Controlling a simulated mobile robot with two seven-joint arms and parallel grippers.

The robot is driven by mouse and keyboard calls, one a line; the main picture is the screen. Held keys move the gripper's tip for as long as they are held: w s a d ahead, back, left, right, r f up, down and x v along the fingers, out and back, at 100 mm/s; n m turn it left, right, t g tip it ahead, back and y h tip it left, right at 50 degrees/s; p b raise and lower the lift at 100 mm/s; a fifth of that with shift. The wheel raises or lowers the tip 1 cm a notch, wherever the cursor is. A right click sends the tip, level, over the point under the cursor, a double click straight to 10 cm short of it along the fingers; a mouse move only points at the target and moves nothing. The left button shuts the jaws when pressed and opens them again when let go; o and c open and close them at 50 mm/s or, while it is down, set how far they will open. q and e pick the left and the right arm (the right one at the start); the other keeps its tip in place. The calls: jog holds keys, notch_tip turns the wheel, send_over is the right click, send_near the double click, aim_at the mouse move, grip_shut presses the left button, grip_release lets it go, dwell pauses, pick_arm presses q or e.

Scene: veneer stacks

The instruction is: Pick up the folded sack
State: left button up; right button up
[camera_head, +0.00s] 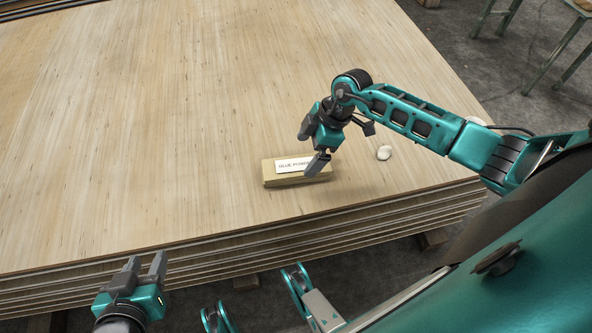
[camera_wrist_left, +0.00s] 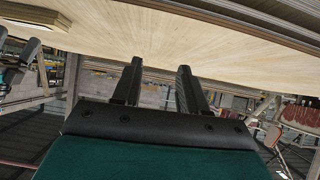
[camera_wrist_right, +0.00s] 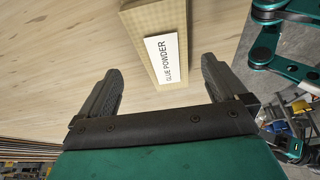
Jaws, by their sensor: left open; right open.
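The folded sack (camera_head: 281,177) is a flat tan block with a white "GLUE POWDER" label, lying near the front edge of the veneer stack (camera_head: 170,130). My right gripper (camera_head: 314,165) is open above the sack's right part, its fingers pointing down. In the right wrist view the sack (camera_wrist_right: 144,50) lies ahead between the open fingers (camera_wrist_right: 160,70); contact cannot be told. My left gripper (camera_head: 145,260) is open and empty at the stack's front edge, left of the sack. The left wrist view shows its empty fingers (camera_wrist_left: 158,68) and a tan block, likely the sack (camera_wrist_left: 30,24), at upper left.
A green-legged table (camera_head: 550,60) stands at the back right. The stack's top is clear to the left and behind the sack.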

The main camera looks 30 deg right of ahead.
aim_at(300, 165)
jog(key=b+x, duration=0.1)
jog(key=x, duration=0.2)
jog(key=b+x, duration=0.1)
jog(key=x, duration=0.1)
jog(key=shift+s+a+f+b, duration=0.2)
jog(key=shift+s+a+b, duration=0.05)
jog(key=shift+s+b, duration=0.05)
jog(key=shift+r, duration=0.1)
jog(key=c, duration=1.1)
jog(key=shift+r, duration=0.1)
